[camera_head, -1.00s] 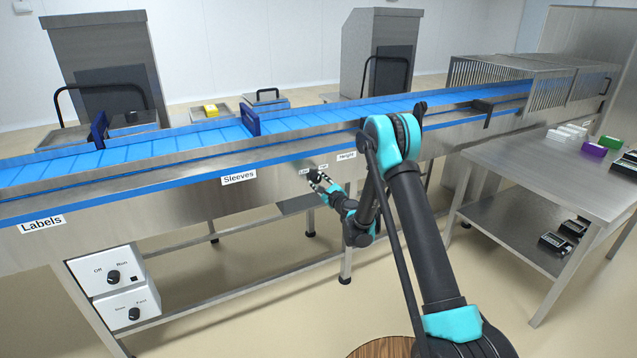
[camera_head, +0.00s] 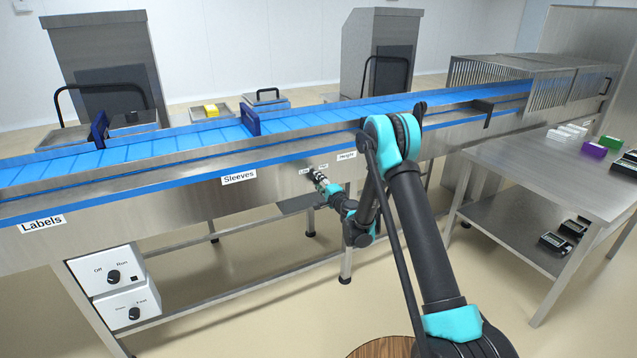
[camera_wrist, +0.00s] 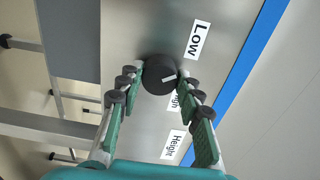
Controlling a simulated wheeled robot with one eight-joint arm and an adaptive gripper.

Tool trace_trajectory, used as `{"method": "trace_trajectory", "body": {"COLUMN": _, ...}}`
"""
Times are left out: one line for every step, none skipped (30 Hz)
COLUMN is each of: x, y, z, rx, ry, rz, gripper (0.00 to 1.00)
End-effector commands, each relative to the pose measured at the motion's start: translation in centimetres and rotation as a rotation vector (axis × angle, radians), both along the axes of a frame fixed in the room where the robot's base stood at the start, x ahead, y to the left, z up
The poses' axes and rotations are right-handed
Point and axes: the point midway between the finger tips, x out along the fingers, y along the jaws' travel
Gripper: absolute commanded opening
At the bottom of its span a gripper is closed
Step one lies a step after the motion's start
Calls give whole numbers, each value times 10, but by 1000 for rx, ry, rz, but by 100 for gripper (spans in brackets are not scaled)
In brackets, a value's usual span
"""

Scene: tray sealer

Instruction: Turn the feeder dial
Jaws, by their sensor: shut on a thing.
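In the head view my gripper (camera_head: 318,178) is at the panel, left of the "Height" label (camera_head: 346,156), and mostly hides the dial.
Two white control boxes, one with an Off/Run knob (camera_head: 113,277) and one with a lower knob (camera_head: 134,313), hang below the conveyor at left. The blue belt (camera_head: 190,140) runs above my gripper. A steel table (camera_head: 540,175) with small boxes stands at right.

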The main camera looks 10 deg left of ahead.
Motion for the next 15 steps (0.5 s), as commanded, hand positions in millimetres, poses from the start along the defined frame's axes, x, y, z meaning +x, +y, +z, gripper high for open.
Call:
{"method": "trace_trajectory", "body": {"x": -1, "y": 0, "z": -1, "rx": -26, "ry": -17, "rz": 2, "gripper": 6}}
{"method": "trace_trajectory", "body": {"x": -1, "y": 0, "z": -1, "rx": -41, "ry": -28, "rz": 2, "gripper": 6}}
{"method": "trace_trajectory", "body": {"x": -1, "y": 0, "z": -1, "rx": -61, "ry": -41, "rz": 2, "gripper": 6}}
{"method": "trace_trajectory", "body": {"x": -1, "y": 0, "z": -1, "rx": -75, "ry": -51, "rz": 2, "gripper": 6}}
{"method": "trace_trajectory", "body": {"x": -2, "y": 0, "z": -1, "rx": -87, "ry": -59, "rz": 2, "gripper": 6}}
{"method": "trace_trajectory", "body": {"x": -2, "y": 0, "z": -1, "rx": -103, "ry": -69, "rz": 2, "gripper": 6}}
{"method": "trace_trajectory", "body": {"x": -2, "y": 0, "z": -1, "rx": -114, "ry": -77, "rz": 2, "gripper": 6}}
{"method": "trace_trajectory", "body": {"x": -2, "y": 0, "z": -1, "rx": -124, "ry": -83, "rz": 2, "gripper": 6}}
{"method": "trace_trajectory", "body": {"x": -2, "y": 0, "z": -1, "rx": -135, "ry": -91, "rz": 2, "gripper": 6}}
{"method": "trace_trajectory", "body": {"x": -2, "y": 0, "z": -1, "rx": -143, "ry": -97, "rz": 2, "gripper": 6}}
{"method": "trace_trajectory", "body": {"x": -2, "y": 0, "z": -1, "rx": -150, "ry": -101, "rz": 2, "gripper": 6}}
{"method": "trace_trajectory", "body": {"x": -2, "y": 0, "z": -1, "rx": -157, "ry": -106, "rz": 2, "gripper": 6}}
{"method": "trace_trajectory", "body": {"x": -2, "y": 0, "z": -1, "rx": -162, "ry": -110, "rz": 2, "gripper": 6}}
{"method": "trace_trajectory", "body": {"x": -2, "y": 0, "z": -1, "rx": -167, "ry": -112, "rz": 2, "gripper": 6}}
{"method": "trace_trajectory", "body": {"x": -2, "y": 0, "z": -1, "rx": -172, "ry": -116, "rz": 2, "gripper": 6}}
